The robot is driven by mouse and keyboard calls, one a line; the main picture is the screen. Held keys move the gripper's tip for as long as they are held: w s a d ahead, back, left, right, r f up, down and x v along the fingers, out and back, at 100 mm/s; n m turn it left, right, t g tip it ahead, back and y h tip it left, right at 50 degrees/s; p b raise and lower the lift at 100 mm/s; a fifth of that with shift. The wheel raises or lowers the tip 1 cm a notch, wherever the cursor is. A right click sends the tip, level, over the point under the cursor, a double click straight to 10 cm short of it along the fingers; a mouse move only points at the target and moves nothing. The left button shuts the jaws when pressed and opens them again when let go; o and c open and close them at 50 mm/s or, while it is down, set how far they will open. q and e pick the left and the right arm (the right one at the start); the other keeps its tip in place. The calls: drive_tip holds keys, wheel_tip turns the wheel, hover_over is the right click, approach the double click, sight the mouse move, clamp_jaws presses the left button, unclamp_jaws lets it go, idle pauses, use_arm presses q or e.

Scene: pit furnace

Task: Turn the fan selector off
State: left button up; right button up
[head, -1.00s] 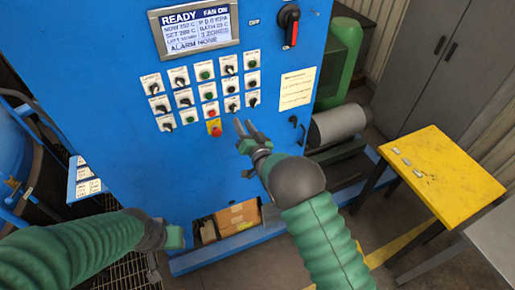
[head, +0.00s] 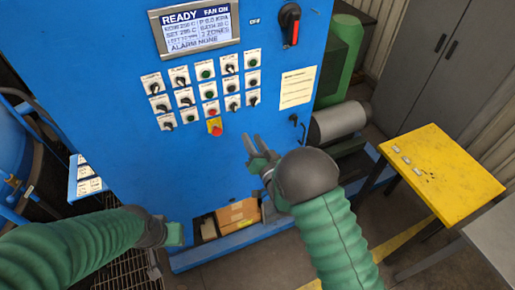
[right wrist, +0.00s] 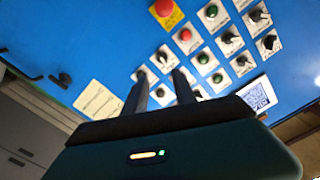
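The blue cabinet front (head: 130,55) carries several rows of black selector knobs and coloured buttons. Their labels are too small to read, so I cannot tell which knob is the fan selector. The display (head: 196,32) above them reads READY, FAN ON. My right gripper (head: 252,140) is open and empty, below and right of the lower-right knobs (head: 232,103), apart from them. In the right wrist view its two fingers (right wrist: 161,76) stand apart before the tilted control panel and hide parts of some controls. My left gripper (head: 175,234) is low at the cabinet's front; its fingers are unclear.
A red-and-black rotary switch (head: 290,24) is at the upper right. A red button on a yellow plate (head: 214,127) sits below the rows. A paper notice (head: 297,88) is right of them. A yellow table (head: 445,175) stands right; cardboard boxes (head: 238,215) sit below.

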drive_tip(key=v, duration=0.3)
drive_tip(key=shift+s, duration=0.45)
drive_tip(key=shift+b, duration=0.3)
